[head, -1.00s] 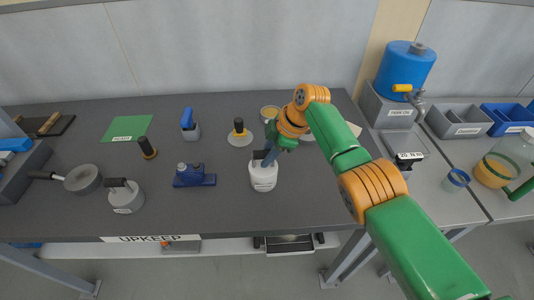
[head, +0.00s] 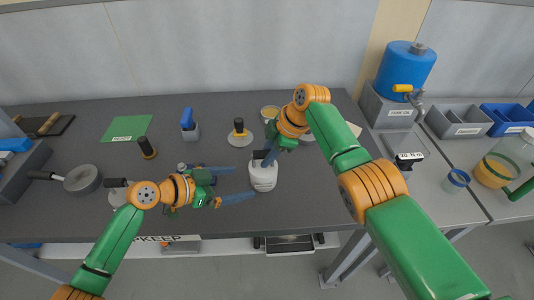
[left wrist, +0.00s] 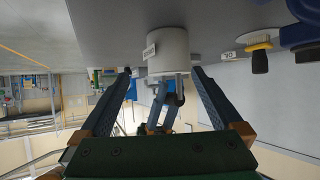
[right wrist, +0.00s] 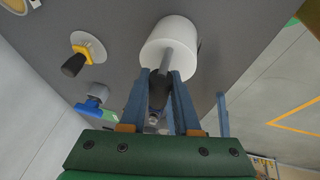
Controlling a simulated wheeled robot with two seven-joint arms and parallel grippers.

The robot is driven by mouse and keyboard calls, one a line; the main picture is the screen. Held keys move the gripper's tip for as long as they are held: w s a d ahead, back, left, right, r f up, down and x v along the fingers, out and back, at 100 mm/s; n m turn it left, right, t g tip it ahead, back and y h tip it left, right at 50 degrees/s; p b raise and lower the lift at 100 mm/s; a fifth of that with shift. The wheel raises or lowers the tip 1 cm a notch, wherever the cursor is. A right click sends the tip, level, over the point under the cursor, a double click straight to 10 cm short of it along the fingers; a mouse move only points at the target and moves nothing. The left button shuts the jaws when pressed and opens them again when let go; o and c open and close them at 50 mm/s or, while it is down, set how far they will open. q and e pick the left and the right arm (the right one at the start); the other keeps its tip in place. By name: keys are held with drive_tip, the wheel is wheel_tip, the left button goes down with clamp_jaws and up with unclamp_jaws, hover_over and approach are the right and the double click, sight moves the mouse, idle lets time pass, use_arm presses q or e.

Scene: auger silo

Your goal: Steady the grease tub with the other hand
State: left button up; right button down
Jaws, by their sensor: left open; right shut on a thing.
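The white grease tub (head: 263,179) stands upright on the dark bench. It also shows in the left wrist view (left wrist: 168,48) and right wrist view (right wrist: 170,40). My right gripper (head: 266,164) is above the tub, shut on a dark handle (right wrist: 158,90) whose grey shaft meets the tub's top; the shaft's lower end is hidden. My left gripper (head: 245,182) is open and empty, just left of the tub, fingers pointing at it. In the left wrist view the tub lies ahead between the fingertips; I cannot tell whether they touch it.
A blue tool (head: 189,125) and a yellow-and-black tool on a pale disc (head: 240,136) stand behind. A pan (head: 82,180) lies at the left. My left arm partly hides a grey pot and a blue item. A blue drum (head: 405,70) stands at the right.

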sight(253, 177)
use_arm(q)
drive_tip(key=shift+w+a+n+t, duration=0.3)
drive_tip(key=shift+w, duration=0.05)
drive_tip(key=x, duration=1)
drive_tip(key=shift+a, duration=0.1)
drive_tip(key=c, duration=1)
drive_tip(key=shift+o, duration=0.2)
drive_tip(key=shift+c, duration=1)
drive_tip(key=shift+a+f, duration=0.1)
drive_tip(key=shift+f, duration=0.05)
